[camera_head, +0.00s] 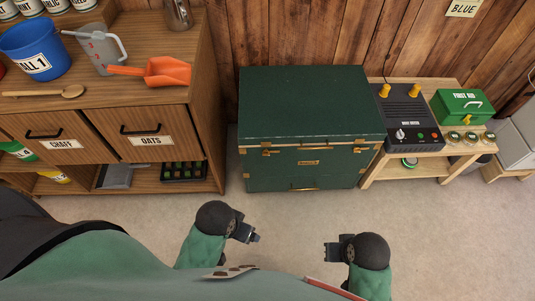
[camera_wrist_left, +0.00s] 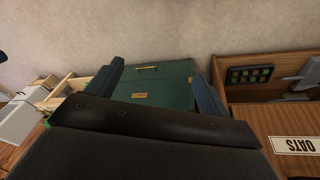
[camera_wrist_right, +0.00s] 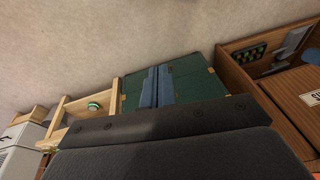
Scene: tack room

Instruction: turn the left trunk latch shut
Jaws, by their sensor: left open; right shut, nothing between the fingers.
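A dark green trunk (camera_head: 310,105) with a closed lid stands against the wooden wall. Its left latch (camera_head: 268,150) is a small brass piece on the front, just under the lid edge. The right latch (camera_head: 360,148) is a similar brass piece; how far either is turned is too small to tell. My left gripper (camera_head: 256,238) is open and empty, in front of the trunk and apart from it. In the left wrist view the trunk (camera_wrist_left: 160,85) shows between the spread fingers. My right gripper (camera_head: 328,252) is shut and empty, also apart from the trunk.
A wooden cabinet (camera_head: 190,95) with drawers stands left of the trunk, bearing a blue bucket (camera_head: 33,50) and an orange scoop (camera_head: 165,72). A low wooden bench (camera_head: 375,172) with a black device (camera_head: 408,115) stands close on the right. The floor (camera_head: 290,215) before the trunk is clear.

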